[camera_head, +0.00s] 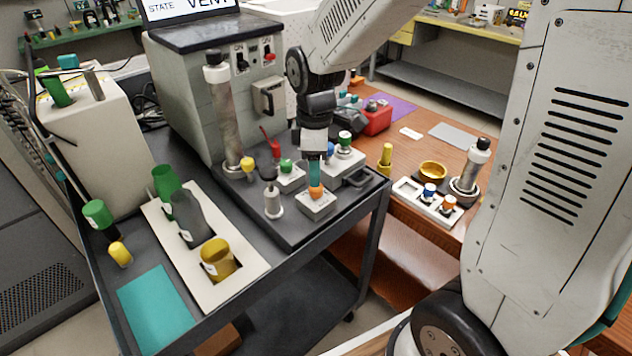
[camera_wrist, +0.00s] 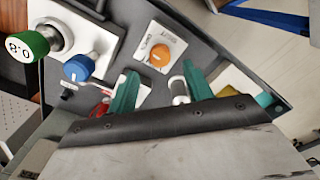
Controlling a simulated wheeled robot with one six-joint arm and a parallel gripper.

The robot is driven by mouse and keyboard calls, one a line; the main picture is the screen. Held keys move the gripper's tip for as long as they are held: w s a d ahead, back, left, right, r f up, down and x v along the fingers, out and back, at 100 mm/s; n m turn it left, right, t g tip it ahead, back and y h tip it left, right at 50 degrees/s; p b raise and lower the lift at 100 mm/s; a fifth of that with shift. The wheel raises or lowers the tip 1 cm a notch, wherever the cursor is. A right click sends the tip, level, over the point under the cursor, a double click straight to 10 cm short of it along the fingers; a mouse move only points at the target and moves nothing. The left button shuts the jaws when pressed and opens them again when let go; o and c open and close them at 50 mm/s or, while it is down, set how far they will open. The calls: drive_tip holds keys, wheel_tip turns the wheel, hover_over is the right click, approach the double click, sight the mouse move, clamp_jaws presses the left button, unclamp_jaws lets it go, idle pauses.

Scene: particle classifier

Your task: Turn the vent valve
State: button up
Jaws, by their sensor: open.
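An orange knob (camera_head: 316,191) stands on a small white labelled plate on the machine's dark deck. It also shows in the wrist view (camera_wrist: 159,56); its label is too small to read, so I cannot tell which knob is the vent valve. My gripper (camera_head: 317,173) points down just over the orange knob. In the wrist view my gripper (camera_wrist: 160,72) is open and empty, its teal fingers apart, with the orange knob beyond the gap between the tips. A blue knob (camera_wrist: 78,68) and a green knob (camera_wrist: 34,45) marked 0.8 are to the left.
A yellow knob (camera_head: 248,164), a second green knob (camera_head: 286,166) and a red lever (camera_head: 270,142) stand close by. A tall metal column (camera_head: 224,115) rises behind left. A white tray (camera_head: 214,275) holds cups on the cart. The grey machine's sign partly reads "STATE VENT".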

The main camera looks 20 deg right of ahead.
sight(316, 191)
wheel_tip(316, 191, down, 5)
drive_tip(key=shift+f, duration=0.1)
idle(0.3)
drive_tip(key=c, duration=1)
